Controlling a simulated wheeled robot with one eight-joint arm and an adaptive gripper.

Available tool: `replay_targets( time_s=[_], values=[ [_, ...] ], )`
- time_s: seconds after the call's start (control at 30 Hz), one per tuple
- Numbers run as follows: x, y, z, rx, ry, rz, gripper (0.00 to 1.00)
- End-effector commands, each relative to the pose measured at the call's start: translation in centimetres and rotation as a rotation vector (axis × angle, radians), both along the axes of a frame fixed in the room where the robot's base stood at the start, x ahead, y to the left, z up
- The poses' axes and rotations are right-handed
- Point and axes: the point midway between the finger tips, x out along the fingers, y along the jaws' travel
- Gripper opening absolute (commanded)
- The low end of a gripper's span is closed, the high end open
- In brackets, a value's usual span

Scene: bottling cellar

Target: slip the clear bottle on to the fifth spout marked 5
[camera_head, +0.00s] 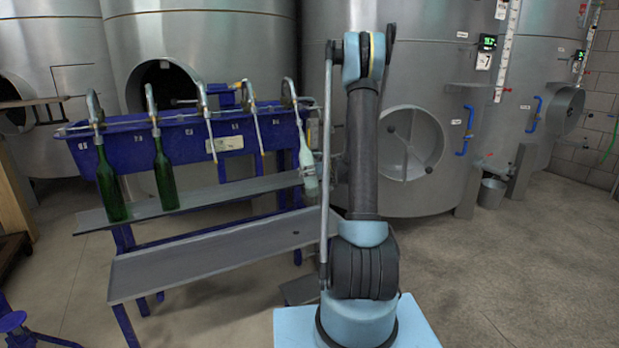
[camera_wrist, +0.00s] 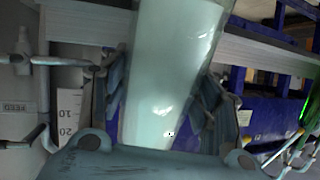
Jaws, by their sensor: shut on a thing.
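The clear bottle (camera_head: 308,166) hangs nearly upright, slightly tilted, under the rightmost spout (camera_head: 296,108), by the label that appears to read 5. Its neck is in line with the spout's lower end; I cannot tell whether the spout is inside the mouth. In the wrist view the pale, see-through bottle (camera_wrist: 172,60) fills the middle. My gripper (camera_wrist: 166,88) is shut around it, one finger on each side. In the head view my arm hides most of the gripper.
A blue filler trough (camera_head: 180,138) carries the spouts. Green bottles (camera_head: 110,188) (camera_head: 166,176) hang on the two leftmost spouts; the third and fourth are empty. A grey shelf (camera_head: 235,192) runs below, with a lower bench (camera_head: 200,258) in front. Steel tanks (camera_head: 430,60) stand behind.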

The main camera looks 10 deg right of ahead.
Motion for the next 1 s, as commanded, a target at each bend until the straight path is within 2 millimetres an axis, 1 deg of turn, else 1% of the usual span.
replay_targets(
  time_s=[1.0],
  values=[
    [1.7,0.7,4.0,0.001,0.001,0.000,0.12]
  ],
)
